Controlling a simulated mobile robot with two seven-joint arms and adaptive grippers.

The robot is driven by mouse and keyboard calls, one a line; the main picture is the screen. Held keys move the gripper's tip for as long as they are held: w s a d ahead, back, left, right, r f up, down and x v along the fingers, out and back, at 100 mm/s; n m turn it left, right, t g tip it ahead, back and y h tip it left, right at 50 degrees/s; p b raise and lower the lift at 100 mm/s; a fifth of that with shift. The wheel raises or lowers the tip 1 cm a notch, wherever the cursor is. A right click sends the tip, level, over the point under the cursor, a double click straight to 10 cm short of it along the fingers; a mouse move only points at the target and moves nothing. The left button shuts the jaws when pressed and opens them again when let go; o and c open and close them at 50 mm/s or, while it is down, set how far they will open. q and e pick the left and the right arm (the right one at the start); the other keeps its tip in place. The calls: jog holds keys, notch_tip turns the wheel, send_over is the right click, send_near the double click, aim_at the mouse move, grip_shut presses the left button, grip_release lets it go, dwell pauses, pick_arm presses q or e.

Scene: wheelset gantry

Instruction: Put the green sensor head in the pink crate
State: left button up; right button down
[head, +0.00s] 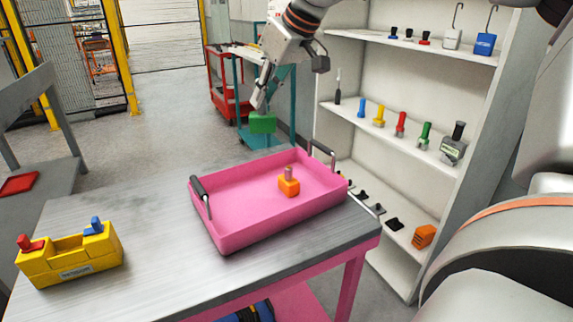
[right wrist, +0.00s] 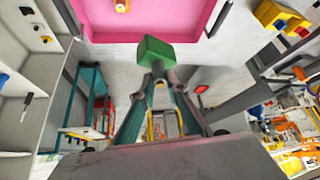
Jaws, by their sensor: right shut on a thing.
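The green sensor head (head: 262,123) hangs in my right gripper (head: 262,104), which is shut on it. It is in the air beyond the far edge of the pink crate (head: 236,236) in the head view. In the right wrist view the green sensor head (right wrist: 154,52) shows at the fingertips, apart from the crate (right wrist: 158,37). The pink crate stands on the table with dark handles at two ends. An orange sensor head (head: 289,187) with a light stem stands inside it, and the rest of its floor is bare. My left gripper is not in view.
A yellow holder (head: 70,262) with a red and a blue piece stands at the table's left. A white shelf unit (head: 395,155) with several coloured pieces stands at the right. Teal and red carts (head: 232,90) stand behind. The table (head: 150,225) is clear between holder and crate.

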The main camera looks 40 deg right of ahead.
aim_at(267, 132)
jog(key=shift+d+f, duration=0.15)
jog(key=shift+d, duration=0.05)
notch_tip(267, 132, down, 7)
jog(key=shift+f+b, duration=0.1)
jog(key=shift+b, duration=0.9)
notch_tip(267, 132, down, 12)
jog(key=b, duration=0.3)
jog(key=shift+f, duration=0.35)
jog(key=shift+s+r, duration=0.1)
jog(key=shift+r, duration=0.1)
jog(key=shift+f, duration=0.15)
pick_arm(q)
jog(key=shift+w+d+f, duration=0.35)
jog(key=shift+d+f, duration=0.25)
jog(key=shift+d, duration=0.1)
pick_arm(e)
jog(key=c, duration=2)
grip_release()
